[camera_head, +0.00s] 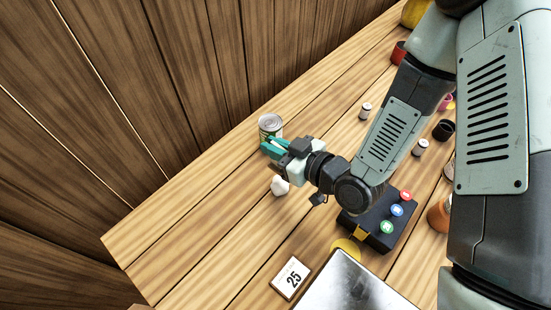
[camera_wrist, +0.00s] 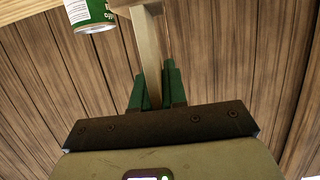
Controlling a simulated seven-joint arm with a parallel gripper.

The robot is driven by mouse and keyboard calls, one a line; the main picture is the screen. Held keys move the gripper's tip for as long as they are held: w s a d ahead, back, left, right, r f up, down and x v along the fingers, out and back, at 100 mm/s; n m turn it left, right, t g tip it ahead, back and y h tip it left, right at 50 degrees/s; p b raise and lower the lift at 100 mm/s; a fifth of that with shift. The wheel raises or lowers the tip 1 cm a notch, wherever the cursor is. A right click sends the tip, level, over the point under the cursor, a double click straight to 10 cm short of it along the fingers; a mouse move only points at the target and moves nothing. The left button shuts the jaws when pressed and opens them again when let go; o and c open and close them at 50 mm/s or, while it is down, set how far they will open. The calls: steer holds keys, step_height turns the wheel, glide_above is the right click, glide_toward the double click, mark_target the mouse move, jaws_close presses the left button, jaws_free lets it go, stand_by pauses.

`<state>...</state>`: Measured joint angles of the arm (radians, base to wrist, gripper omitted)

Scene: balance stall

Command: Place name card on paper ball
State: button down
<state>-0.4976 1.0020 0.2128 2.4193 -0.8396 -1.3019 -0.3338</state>
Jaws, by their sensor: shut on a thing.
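The white crumpled paper ball (camera_head: 279,186) lies on the wooden table, just below my gripper in the head view. My gripper (camera_head: 274,147) has teal fingers and is above the table, between the can and the paper ball in the picture. It is shut on a thin pale piece, seen nearly edge-on in the wrist view, which I take to be the name card (camera_wrist: 150,60). Its face and any writing do not show. In the head view only a pale sliver shows between the fingers. The paper ball is not seen in the wrist view.
A can (camera_head: 270,125) stands close behind my gripper; its green label shows in the wrist view (camera_wrist: 90,12). A card marked 25 (camera_head: 291,278), a metal plate (camera_head: 350,288) and a black box with coloured buttons (camera_head: 378,222) are nearer. Small jars (camera_head: 365,111) stand to the right.

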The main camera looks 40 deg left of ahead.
mark_target(275, 163)
steer(key=shift+f, duration=2.2)
steer(key=c, duration=1.2)
jaws_free()
steer(key=shift+f, duration=0.1)
steer(key=shift+o, duration=0.2)
steer(key=v, duration=1.2)
